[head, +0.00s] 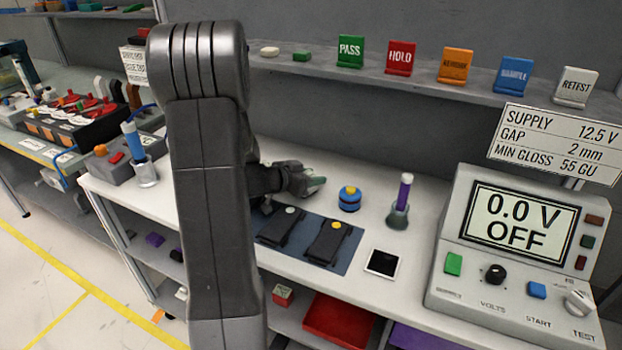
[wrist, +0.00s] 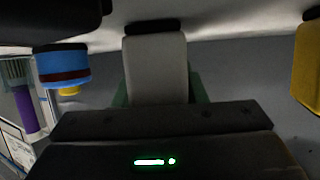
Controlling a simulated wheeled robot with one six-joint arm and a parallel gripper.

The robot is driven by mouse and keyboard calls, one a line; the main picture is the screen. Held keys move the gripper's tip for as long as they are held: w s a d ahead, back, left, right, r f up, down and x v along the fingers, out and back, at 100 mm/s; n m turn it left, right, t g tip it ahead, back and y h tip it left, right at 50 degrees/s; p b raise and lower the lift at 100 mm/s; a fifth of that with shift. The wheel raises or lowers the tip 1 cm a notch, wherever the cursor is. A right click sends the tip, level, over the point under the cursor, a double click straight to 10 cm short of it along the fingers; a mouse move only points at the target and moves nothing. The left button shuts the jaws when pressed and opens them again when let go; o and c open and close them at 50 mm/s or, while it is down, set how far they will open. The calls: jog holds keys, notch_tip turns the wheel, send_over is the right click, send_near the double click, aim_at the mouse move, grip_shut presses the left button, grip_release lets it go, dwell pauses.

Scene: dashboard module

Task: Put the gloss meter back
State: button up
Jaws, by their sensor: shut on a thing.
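My gripper (head: 308,183) is over the white bench, in the middle of the head view, shut on a small grey-and-green thing (head: 317,182). In the wrist view the held thing (wrist: 157,72) shows a pale grey face with green edges. It may be the gloss meter, but no label shows. My arm hides part of the bench. A white card with a black square (head: 382,263) lies on the bench, right of a blue mat (head: 345,262) bearing two dark modules (head: 330,242).
A blue puck with a yellow knob (head: 349,199) and a purple-handled tool in a holder (head: 399,203) stand right of my gripper. A grey test console (head: 515,250) reads 0.0 V OFF. A shelf (head: 330,68) with coloured signs runs behind. White bench shows between these things.

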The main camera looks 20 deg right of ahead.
jog(key=shift+f, duration=0.15)
jog(key=o, duration=1.2)
jog(key=shift+c, duration=0.2)
jog(key=shift+a+r, duration=0.2)
jog(key=shift+r, duration=0.1)
jog(key=v, duration=1.1)
jog(key=shift+s+a+r+p, duration=0.15)
jog(key=shift+s+a+p, duration=0.1)
jog(key=shift+p, duration=0.15)
